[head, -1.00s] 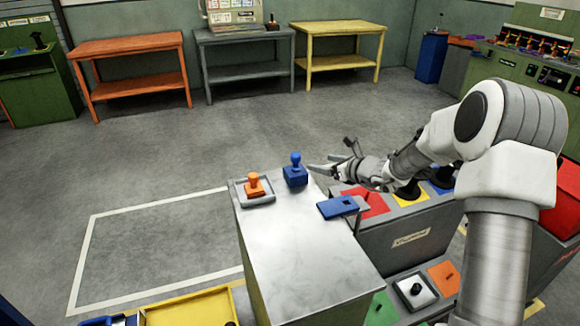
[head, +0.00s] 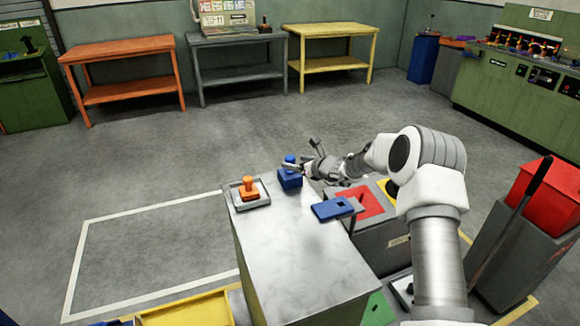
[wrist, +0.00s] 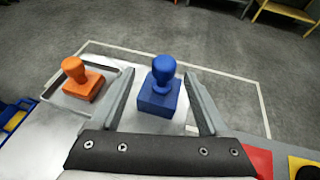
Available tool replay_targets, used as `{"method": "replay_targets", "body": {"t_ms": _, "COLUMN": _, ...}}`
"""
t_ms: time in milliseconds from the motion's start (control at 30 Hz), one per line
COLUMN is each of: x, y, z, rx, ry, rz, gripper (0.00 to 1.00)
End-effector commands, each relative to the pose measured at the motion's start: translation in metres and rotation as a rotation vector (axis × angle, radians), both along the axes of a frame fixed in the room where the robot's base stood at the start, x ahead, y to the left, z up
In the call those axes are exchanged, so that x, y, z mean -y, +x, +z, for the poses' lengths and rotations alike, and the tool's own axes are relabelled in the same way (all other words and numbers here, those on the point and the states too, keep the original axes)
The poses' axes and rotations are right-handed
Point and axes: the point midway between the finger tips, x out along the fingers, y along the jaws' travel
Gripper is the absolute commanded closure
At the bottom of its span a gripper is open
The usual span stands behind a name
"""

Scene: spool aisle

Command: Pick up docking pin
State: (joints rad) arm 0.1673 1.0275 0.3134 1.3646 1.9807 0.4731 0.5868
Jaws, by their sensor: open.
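Two knobbed pins on square bases stand on a pale metal counter (head: 297,250); I cannot tell by a label which is the docking pin. The blue pin (head: 290,181) is upright at the counter's far edge. The orange pin (head: 249,188) stands upright in a shallow grey tray (head: 238,202) to its left. My gripper (head: 299,167) is open at the blue pin. In the wrist view the blue pin (wrist: 158,97) shows between my two fingers, with a gap on each side. The orange pin (wrist: 84,82) is outside the left finger.
A blue plate with a slot (head: 333,209) sits at the counter's right edge. Bins with red and yellow tops (head: 358,203) stand to the right. A yellow tray (head: 190,310) is at the front left. The floor beyond is open, with orange, grey and yellow tables at the back.

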Motion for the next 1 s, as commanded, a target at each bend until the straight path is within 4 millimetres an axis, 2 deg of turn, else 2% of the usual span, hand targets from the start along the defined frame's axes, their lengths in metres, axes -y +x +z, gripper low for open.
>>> {"method": "replay_targets", "body": {"t_ms": 500, "x": -0.021, "y": 0.04, "z": -0.014, "rx": 0.0, "ry": 0.0, "rz": 0.0, "gripper": 0.21}}
{"method": "replay_targets", "body": {"t_ms": 867, "x": -0.024, "y": 0.043, "z": -0.017, "rx": 0.0, "ry": 0.0, "rz": 0.0, "gripper": 0.21}}
{"method": "replay_targets", "body": {"t_ms": 1000, "x": -0.024, "y": 0.043, "z": -0.016, "rx": 0.0, "ry": 0.0, "rz": 0.0, "gripper": 0.43}}
